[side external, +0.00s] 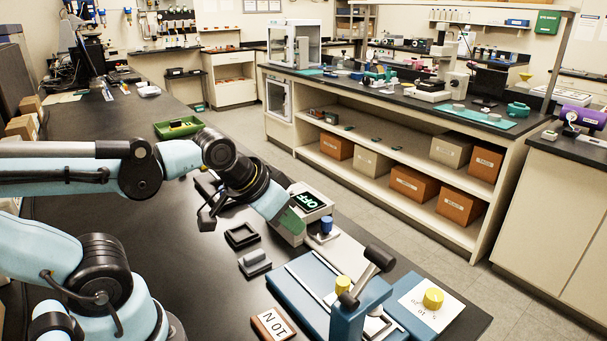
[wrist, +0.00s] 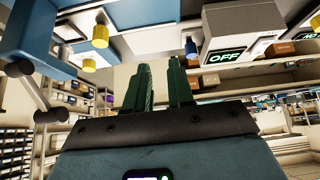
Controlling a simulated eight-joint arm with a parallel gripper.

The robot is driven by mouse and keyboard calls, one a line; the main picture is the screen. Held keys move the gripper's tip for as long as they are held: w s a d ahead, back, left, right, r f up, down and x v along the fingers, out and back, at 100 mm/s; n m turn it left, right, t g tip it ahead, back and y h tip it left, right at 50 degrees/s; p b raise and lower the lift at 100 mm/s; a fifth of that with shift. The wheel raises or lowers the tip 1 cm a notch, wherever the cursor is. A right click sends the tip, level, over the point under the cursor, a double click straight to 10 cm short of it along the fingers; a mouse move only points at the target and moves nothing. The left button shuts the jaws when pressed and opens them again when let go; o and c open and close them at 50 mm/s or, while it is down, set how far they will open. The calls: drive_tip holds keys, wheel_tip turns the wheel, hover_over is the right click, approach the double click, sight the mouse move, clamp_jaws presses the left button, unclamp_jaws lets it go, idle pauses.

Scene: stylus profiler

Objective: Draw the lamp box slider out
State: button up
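A pale box with a lit green OFF display (side external: 312,200) stands on the black bench, just beyond my gripper (side external: 292,222). I take it to be the lamp box; in the wrist view it (wrist: 222,68) is at the upper right. I cannot clearly make out its slider. In the side view my wrist and green fingers overlap the box's near side, and contact cannot be told. In the wrist view my gripper (wrist: 160,62) has its two green fingers apart with nothing visible between them.
A blue profiler (side external: 350,305) with a black-handled lever and yellow knobs stands at the front. A black frame (side external: 242,236), a grey block (side external: 255,263) and a number sign (side external: 273,326) lie nearby. A green tray (side external: 178,128) is farther back.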

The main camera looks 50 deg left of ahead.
drive_tip(key=shift+o, duration=1.1)
drive_tip(key=w+a+r+n+g, duration=0.2)
drive_tip(key=w+r+n+g, duration=0.1)
drive_tip(key=w+n, duration=0.3)
drive_tip(key=shift+r, duration=0.5)
drive_tip(key=n+g, duration=0.4)
drive_tip(key=n, duration=0.4)
hover_over(327, 220)
drive_tip(key=f, duration=0.1)
drive_tip(key=shift+n, duration=0.3)
wheel_tip(327, 220, down, 12)
drive_tip(key=shift+w+a+f, duration=0.1)
drive_tip(key=shift+a, duration=0.05)
clamp_jaws()
